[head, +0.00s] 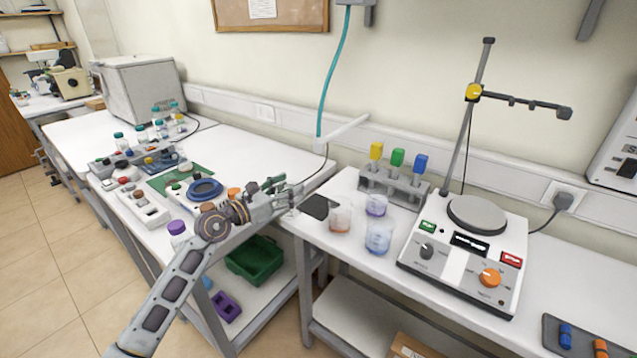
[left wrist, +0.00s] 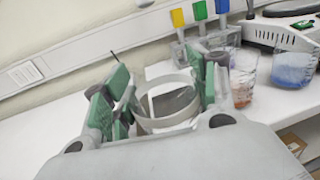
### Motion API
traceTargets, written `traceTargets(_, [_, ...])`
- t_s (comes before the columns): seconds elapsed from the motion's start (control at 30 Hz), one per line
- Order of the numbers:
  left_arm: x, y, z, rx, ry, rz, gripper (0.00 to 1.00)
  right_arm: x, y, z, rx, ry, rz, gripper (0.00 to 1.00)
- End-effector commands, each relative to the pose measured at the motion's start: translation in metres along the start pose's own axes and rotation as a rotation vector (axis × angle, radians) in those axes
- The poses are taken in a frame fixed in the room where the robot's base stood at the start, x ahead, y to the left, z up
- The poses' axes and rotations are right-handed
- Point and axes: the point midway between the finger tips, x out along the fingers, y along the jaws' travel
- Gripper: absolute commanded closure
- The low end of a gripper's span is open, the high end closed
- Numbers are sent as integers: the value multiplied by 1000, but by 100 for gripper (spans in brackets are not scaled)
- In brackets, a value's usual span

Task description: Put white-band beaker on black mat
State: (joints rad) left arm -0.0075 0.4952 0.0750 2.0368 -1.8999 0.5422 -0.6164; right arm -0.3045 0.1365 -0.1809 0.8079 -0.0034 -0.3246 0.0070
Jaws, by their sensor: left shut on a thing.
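My left gripper (head: 290,193) reaches in from the left, over the near left corner of the right bench. In the left wrist view its green-padded fingers are shut on the clear white-band beaker (left wrist: 165,122), one finger on each side. In the head view the beaker is mostly hidden by the fingers and hard to make out. The black mat (head: 320,207) lies flat on the bench just right of the gripper; a dark patch of it shows behind the beaker's rim in the wrist view. The bare part of the mat in view is empty. My right gripper is not in view.
Beakers with orange (head: 340,222), purple (head: 376,206) and blue (head: 379,241) liquid stand right of the mat. A grey rack (head: 392,188) with coloured-top items is behind them. A hotplate stirrer (head: 462,262) with a stand is farther right. The bench front between beakers and edge is clear.

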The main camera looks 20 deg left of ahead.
Motion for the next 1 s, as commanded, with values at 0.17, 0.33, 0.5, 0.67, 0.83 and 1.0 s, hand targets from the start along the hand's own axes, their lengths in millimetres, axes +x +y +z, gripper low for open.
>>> traceTargets(0.17, [19,0,2,-1,-3,0,67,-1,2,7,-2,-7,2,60])
traceTargets(0.33, [37,0,1,-1,-2,0,67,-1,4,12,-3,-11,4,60])
traceTargets(0.5, [55,0,2,0,-3,0,67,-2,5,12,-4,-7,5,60])
traceTargets(0.67, [72,0,1,-1,-2,1,67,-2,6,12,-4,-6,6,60])
traceTargets(0.83, [91,0,2,0,-3,0,67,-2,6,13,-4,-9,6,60])
traceTargets(1.0, [106,0,0,-1,-1,1,67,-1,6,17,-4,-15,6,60])
